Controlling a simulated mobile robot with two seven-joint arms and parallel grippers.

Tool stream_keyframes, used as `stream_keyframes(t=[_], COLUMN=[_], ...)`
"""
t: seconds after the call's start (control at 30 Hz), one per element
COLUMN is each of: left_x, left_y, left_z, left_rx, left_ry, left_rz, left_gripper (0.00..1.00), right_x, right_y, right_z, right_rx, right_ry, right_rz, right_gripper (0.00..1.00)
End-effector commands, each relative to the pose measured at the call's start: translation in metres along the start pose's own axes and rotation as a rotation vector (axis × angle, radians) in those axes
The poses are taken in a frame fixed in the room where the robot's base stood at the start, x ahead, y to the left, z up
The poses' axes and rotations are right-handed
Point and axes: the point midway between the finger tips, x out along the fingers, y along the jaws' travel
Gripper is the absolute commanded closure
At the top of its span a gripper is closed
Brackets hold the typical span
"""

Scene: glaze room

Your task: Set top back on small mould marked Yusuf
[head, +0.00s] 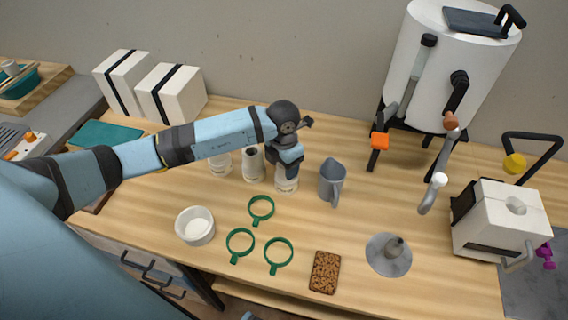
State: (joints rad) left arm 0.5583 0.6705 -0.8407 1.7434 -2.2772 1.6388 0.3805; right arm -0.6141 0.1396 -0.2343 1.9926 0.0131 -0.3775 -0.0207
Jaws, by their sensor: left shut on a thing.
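Three small white cylinders with faint labels stand in a row at mid table: a left one (220,164), a middle one (253,165) with a dark opening on top, and a right one (287,184). The labels are too small to read, so I cannot tell which is marked Yusuf. My left gripper (289,171) points down at the top of the right cylinder. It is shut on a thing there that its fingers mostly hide. I cannot tell whether this is a loose top or the cylinder itself. My right gripper is not in view.
A grey jug (332,182) stands close right of the gripper. Three green handled rings (261,208), a white bowl (195,226), a brown sponge (325,272) and a grey disc (389,262) lie in front. A white tank (440,70) and a block mould (500,225) stand right.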

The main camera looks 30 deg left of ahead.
Motion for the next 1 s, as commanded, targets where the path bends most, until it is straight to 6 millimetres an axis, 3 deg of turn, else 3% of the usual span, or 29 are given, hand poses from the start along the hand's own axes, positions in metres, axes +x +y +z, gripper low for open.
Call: stream_keyframes(t=[0.3, 0.33, 0.43, 0.63, 0.7, 1.0], left_x=[0.0005, 0.0005, 0.0006, 0.0007, 0.0009, -0.0012], left_y=[0.0003, 0.0003, 0.0003, 0.0003, 0.0003, 0.0003], left_z=[0.0003, 0.0002, 0.0002, 0.0001, 0.0, 0.0001], left_rx=[0.0, 0.0, 0.0, 0.0, 0.0, 0.0], left_ry=[-0.001, -0.001, -0.001, 0.0, 0.0, 0.0], left_rz=[0.0, 0.0, 0.0, 0.0, 0.0, 0.0], left_gripper=[0.68, 0.39, 0.16, 0.14, 0.0, 0.0], right_x=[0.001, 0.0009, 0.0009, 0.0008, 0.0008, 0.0], right_y=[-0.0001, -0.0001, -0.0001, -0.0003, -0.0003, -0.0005], right_z=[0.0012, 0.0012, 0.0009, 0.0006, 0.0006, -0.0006], right_rx=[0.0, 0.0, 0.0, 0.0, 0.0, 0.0], right_ry=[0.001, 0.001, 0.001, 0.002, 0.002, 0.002], right_rz=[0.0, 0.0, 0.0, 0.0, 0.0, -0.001], right_gripper=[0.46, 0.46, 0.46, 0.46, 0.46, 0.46])
